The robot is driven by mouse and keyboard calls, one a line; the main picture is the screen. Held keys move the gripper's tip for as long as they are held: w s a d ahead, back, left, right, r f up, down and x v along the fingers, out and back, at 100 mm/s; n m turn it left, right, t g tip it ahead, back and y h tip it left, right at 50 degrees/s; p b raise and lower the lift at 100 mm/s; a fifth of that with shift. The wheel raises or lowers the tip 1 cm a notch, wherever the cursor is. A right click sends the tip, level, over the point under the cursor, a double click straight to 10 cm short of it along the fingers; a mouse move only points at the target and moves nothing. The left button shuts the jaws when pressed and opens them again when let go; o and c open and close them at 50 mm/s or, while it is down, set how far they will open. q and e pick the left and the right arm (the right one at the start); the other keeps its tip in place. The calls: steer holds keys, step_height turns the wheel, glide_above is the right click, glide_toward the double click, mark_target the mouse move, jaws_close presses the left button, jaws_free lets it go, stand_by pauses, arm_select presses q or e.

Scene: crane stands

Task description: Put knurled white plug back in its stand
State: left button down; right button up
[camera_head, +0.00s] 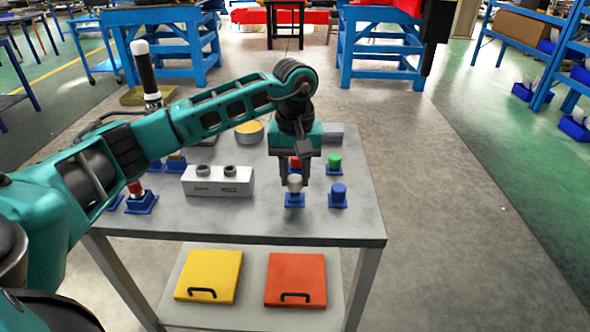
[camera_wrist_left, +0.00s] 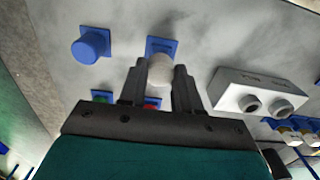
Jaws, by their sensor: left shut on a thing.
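The knurled white plug (camera_head: 295,184) is between the fingers of my left gripper (camera_head: 294,176), near the front of the grey table. It shows as a pale round top in the left wrist view (camera_wrist_left: 160,70), between the two dark fingers (camera_wrist_left: 158,82). The left gripper is shut on it. A blue stand (camera_head: 295,201) is directly below the plug; it also shows in the left wrist view (camera_wrist_left: 162,46). The plug's lower end meets or hovers just over the stand; I cannot tell whether it is seated. My right gripper is not in view.
A blue plug (camera_head: 338,190) stands close on the right, with a green plug (camera_head: 334,160) behind it. A red plug (camera_head: 295,162) is behind the gripper. A white two-hole block (camera_head: 218,182) is on the left. The table's front edge (camera_head: 290,241) is near.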

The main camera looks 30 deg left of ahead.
mark_target(295, 178)
arm_select(q)
steer(key=shift+f, duration=0.15)
stand_by(0.4)
steer(key=shift+f+b, duration=0.65)
steer(key=shift+f, duration=0.2)
steer(key=c, duration=0.7)
jaws_free()
steer(key=shift+r, duration=0.1)
steer(key=shift+r+p, duration=1.8)
steer(key=shift+r, duration=0.65)
